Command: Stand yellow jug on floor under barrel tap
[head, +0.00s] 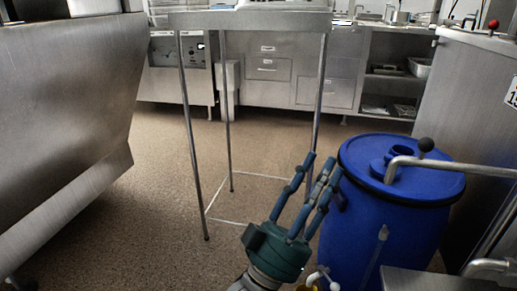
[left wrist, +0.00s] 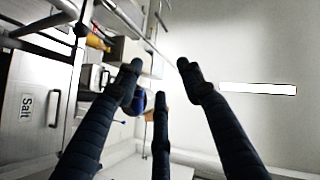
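The blue barrel (head: 365,235) stands on the floor at the right in the head view. A pale tap (head: 318,276) shows low on its front, at the bottom edge of the picture. A small yellow patch just below the tap is cut off by the frame, so I cannot tell if it is the yellow jug. My left gripper (head: 322,168) points upward in front of the barrel's left side, its fingers spread and empty. In the left wrist view the fingers (left wrist: 160,76) are apart with nothing between them. My right gripper is not in view.
A thin-legged steel table (head: 247,20) stands behind the gripper. Steel counters (head: 290,68) line the back, and a large steel unit (head: 75,95) fills the left. The speckled brown floor (head: 160,190) is open between them. A yellow-orange item (left wrist: 97,43) shows in the left wrist view.

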